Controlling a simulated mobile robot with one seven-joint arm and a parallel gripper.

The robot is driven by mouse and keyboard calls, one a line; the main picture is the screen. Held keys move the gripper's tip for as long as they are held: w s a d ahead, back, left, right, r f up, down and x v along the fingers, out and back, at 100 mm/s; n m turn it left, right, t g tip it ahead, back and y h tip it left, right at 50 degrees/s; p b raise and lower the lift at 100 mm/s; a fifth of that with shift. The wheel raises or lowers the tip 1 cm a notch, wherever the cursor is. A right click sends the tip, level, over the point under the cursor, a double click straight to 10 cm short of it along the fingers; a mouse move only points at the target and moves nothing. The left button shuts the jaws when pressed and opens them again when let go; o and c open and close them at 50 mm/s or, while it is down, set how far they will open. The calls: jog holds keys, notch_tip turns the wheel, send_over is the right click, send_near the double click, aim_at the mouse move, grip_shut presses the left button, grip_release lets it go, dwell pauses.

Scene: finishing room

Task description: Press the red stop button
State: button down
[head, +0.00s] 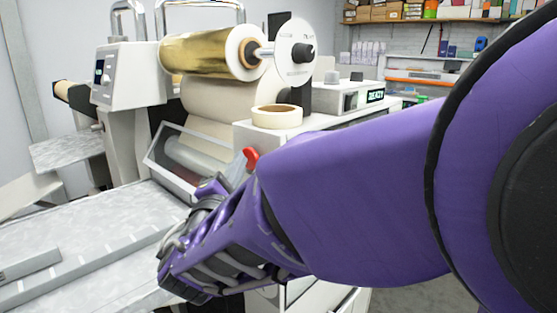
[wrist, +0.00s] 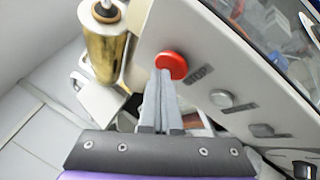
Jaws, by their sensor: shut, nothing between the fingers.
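The red stop button (wrist: 172,65) is a round red cap on a pale panel in the wrist view, with a dark label beside it. My gripper (wrist: 160,73) is shut and empty. Its fingertips overlap the lower left edge of the red cap in that view; I cannot tell whether they touch it. In the head view a small red knob (head: 251,158) shows just above my purple arm, which hides most of the panel there. My fingers are mostly hidden in the head view.
A gold foil roll (head: 200,52) sits on the machine, with a tape roll (head: 277,116) on its top. A control box (head: 125,73) stands left. Two grey controls (wrist: 222,98) (wrist: 262,130) line the panel beyond the red button. A grey flat bed (head: 90,240) lies in front.

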jog(key=shift+s+a, duration=0.4)
jog(key=shift+s, duration=0.1)
jog(key=shift+s+a+b, duration=0.9)
jog(key=shift+s+a, duration=0.75)
jog(key=shift+s, duration=0.25)
jog(key=shift+d, duration=0.1)
